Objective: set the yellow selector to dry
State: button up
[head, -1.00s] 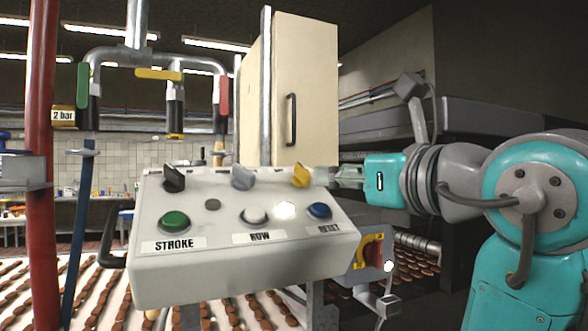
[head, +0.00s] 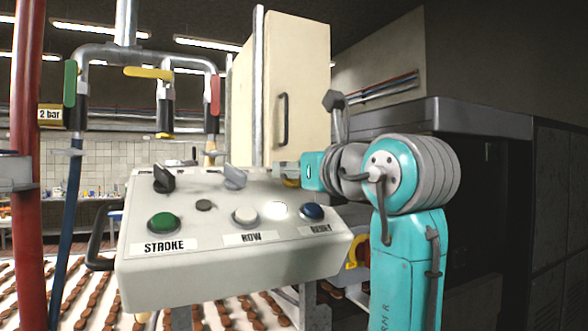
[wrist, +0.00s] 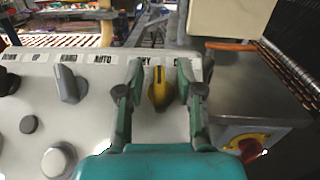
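The yellow selector (wrist: 157,95) is on the sloped top of the pale control panel (wrist: 95,135). In the wrist view it stands between the two fingers of my gripper (wrist: 160,72). The fingers are open, one on each side, with a visible gap to the knob. The knob's dark line points roughly straight up in that view. The labels above it are partly covered by the fingers; "RY" shows on one, and the right one is mostly hidden. In the head view my gripper (head: 284,168) covers most of the selector, leaving a bit of yellow.
A grey selector (wrist: 69,85) stands left of the fingers, and a black one (head: 163,180) is further left. Green (head: 163,223), white (head: 245,215) and blue (head: 312,212) buttons sit in front. A red knob on yellow (wrist: 247,147) is right of the panel.

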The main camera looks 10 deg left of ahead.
grip_shut()
jog(key=n+g+y, duration=0.1)
jog(key=n, duration=0.1)
jog(key=shift+n+g+y, duration=0.3)
jog(key=shift+g, duration=0.1)
jog(key=shift+a+n+g+y, duration=0.1)
jog(key=shift+n+g+y, duration=1)
jog(key=shift+n+g, duration=0.85)
jog(key=shift+s, duration=0.1)
